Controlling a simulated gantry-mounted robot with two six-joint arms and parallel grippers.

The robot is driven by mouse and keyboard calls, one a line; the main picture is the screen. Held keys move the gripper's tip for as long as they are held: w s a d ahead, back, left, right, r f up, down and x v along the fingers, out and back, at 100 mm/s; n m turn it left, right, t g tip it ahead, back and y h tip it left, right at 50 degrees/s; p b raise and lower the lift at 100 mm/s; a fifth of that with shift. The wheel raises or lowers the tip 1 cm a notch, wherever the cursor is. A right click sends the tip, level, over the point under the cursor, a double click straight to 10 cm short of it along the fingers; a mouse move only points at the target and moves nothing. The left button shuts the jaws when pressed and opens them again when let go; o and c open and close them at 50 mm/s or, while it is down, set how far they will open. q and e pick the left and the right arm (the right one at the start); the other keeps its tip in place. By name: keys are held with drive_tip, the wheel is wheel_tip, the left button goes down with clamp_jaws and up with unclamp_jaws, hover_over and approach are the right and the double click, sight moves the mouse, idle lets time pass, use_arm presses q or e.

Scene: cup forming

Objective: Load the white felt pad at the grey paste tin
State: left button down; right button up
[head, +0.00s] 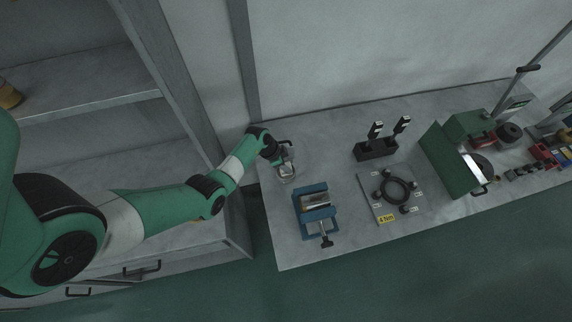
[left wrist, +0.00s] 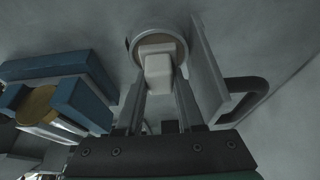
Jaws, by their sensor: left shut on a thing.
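My left gripper (head: 284,161) is at the left end of the bench. In the left wrist view, its fingers (left wrist: 159,92) are shut on the white felt pad (left wrist: 159,70), a pale block between them. The pad lies in front of the round grey paste tin (left wrist: 157,27), whose brownish inside shows around the pad. I cannot tell whether the pad touches the paste. In the head view the tin (head: 287,179) shows just beyond the gripper, partly hidden by it. My right gripper is not in view.
An upright grey plate (left wrist: 209,62) with a black handle (left wrist: 252,98) stands close right of the fingers. A blue vise (head: 314,200) holds a metal piece nearby. A plate with a black ring (head: 397,181), a black stand (head: 375,150) and a green machine (head: 447,163) stand farther right.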

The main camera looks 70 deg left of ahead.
use_arm(q)
drive_tip(key=shift+f, duration=0.3)
drive_tip(key=shift+f, duration=0.15)
idle(1.6)
drive_tip(key=shift+s, duration=0.1)
wheel_tip(320, 180, up, 7)
drive_tip(key=p, duration=0.8)
drive_tip(key=shift+r+p, duration=0.2)
drive_tip(key=shift+p, duration=0.1)
